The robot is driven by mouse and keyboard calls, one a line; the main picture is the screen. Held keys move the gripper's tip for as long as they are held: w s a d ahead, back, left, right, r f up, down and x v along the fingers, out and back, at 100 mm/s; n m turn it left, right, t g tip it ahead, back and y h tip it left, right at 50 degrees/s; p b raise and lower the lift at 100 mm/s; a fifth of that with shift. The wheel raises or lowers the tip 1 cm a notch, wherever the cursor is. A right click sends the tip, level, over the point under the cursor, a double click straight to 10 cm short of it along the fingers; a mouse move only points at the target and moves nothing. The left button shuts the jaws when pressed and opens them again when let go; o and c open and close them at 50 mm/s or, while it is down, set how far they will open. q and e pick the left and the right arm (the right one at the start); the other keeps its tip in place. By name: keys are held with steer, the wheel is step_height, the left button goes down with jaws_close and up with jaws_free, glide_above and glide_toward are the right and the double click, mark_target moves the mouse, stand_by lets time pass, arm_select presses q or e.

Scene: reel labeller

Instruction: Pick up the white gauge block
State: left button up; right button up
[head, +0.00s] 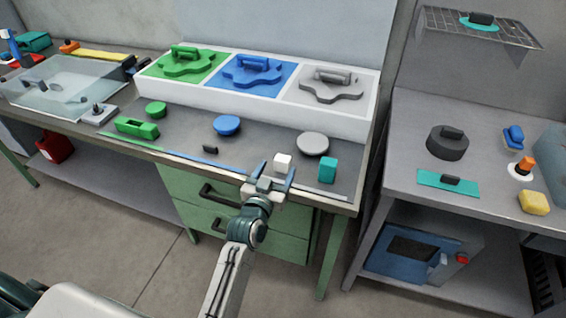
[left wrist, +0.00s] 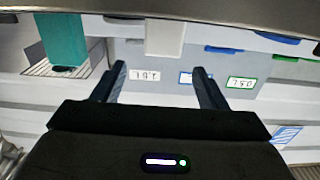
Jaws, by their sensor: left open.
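The white gauge block (head: 282,161) stands near the front edge of the dark bench top in the head view. In the left wrist view, which looks upside down, it seems to be the pale block (left wrist: 164,37) at the top middle. My left gripper (head: 272,174) is at the bench's front edge, just on the near side of the block. In the left wrist view its fingers (left wrist: 158,72) are apart, with nothing between them, and point toward the block. My right gripper is in neither view.
A teal block (head: 328,170) stands right of the white block, and a grey disc (head: 313,144) lies behind. A blue disc (head: 227,125) and a small dark piece (head: 210,149) lie to the left. A white tray (head: 340,122) with coloured sections stands at the back.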

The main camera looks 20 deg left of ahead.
arm_select(q)
steer(key=w, duration=0.4)
steer(key=w+p, duration=0.1)
steer(key=w, duration=0.1)
steer(key=w+p, duration=0.1)
steer(key=shift+w+f, duration=0.3)
steer(key=shift+w, duration=0.05)
steer(key=shift+w+f+p, duration=0.1)
steer(key=shift+w+p, duration=0.2)
steer(key=shift+c, duration=0.3)
steer(key=c, duration=1)
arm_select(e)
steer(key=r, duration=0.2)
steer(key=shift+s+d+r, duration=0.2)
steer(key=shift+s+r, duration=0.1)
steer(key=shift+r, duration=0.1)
